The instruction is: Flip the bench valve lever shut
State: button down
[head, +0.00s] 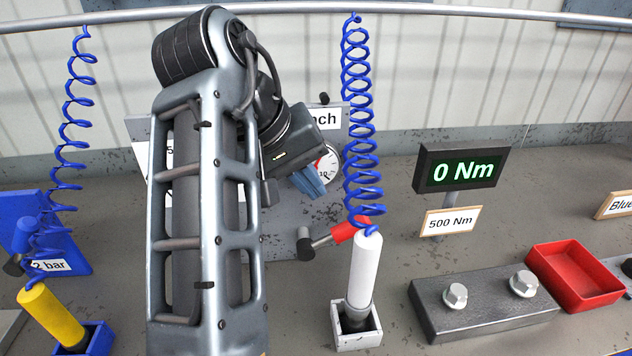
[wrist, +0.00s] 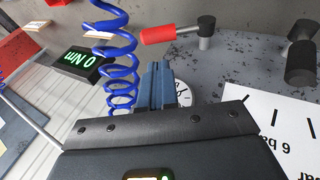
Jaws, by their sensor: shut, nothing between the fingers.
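The valve lever has a red grip (head: 350,229) on a thin grey arm that runs left to a dark pivot (head: 305,243). In the head view it sticks out to the right, its grip end close to the blue coil hose and the white tool. The wrist view shows the red grip (wrist: 170,34) and its grey pivot (wrist: 205,36) beyond my fingers. My gripper (head: 313,187) has its blue fingers shut and empty. In the head view it appears above the lever, in front of the gauge (head: 328,163); no contact with the lever shows. It also shows in the wrist view (wrist: 157,68).
A blue coil hose (head: 360,125) hangs beside my gripper, down to a white tool (head: 365,270) in a holder. A 0 Nm display (head: 461,169), a bolted metal block (head: 485,303) and a red tray (head: 577,276) stand right. A yellow tool (head: 52,315) stands left. My arm hides the middle-left bench.

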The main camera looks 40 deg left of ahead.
aim_at(348, 225)
jog(key=b+x, duration=0.2)
jog(key=x, duration=0.8)
jog(key=shift+f, duration=0.35)
jog(key=shift+w+f+b, duration=0.45)
jog(key=shift+f+b, duration=0.05)
jog(key=shift+b, duration=0.2)
jog(key=shift+w+d, duration=0.1)
